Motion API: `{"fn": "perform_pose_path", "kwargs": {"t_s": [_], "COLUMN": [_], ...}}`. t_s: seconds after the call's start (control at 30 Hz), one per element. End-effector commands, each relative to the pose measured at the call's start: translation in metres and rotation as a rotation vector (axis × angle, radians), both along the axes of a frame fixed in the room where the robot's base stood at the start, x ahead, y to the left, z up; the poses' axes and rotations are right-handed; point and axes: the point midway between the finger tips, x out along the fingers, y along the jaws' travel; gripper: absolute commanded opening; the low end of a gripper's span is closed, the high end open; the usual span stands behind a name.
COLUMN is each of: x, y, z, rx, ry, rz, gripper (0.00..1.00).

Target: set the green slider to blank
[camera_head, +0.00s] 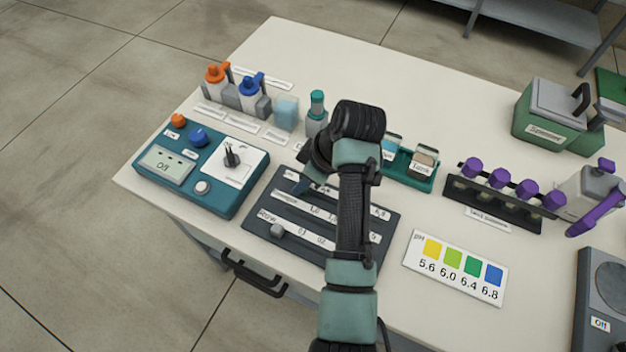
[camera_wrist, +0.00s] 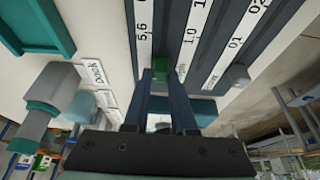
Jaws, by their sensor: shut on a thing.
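The green slider (camera_wrist: 162,68) shows in the wrist view between the two fingertips of my gripper (camera_wrist: 161,75), which is shut on it. It sits near the low end of the dark slider panel (camera_wrist: 213,45), beyond the 5.6 mark of the scale strip (camera_wrist: 144,35) on its left. The label at that end of the strip is hidden by my fingers. In the head view my gripper (camera_head: 303,184) is at the upper left of the panel (camera_head: 262,222), and the green slider cannot be made out.
A teal meter box (camera_head: 205,165) with knobs and a small lever stands left of the panel. A teal-capped bottle (camera_head: 316,112) stands behind my gripper. A pH colour card (camera_head: 456,267) lies to the right. A teal tray (camera_head: 410,178) with labelled blocks stands close behind.

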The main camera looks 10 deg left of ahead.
Motion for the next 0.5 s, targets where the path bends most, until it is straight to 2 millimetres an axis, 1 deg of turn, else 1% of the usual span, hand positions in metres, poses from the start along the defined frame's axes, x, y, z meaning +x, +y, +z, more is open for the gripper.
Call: {"fn": "perform_pose_path", "kwargs": {"t_s": [0.03,0.1,0.13,0.2,0.27,0.3,0.5], "x": [0.0014,0.0014,0.0015,0.0014,0.0012,0.001,0.0006], "y": [0.0036,0.004,0.0042,0.0038,0.0033,0.0031,0.0022], "z": [0.0021,0.0023,0.0024,0.0022,0.0019,0.0018,0.0012], "rx": [0.007,0.007,0.007,0.006,0.007,0.006,0.004], "ry": [-0.008,-0.01,-0.01,-0.01,-0.008,-0.008,-0.006], "rz": [0.006,0.007,0.007,0.007,0.006,0.006,0.005], "gripper": [0.0,0.0,0.28,0.41,0.51,0.55,0.55]}}
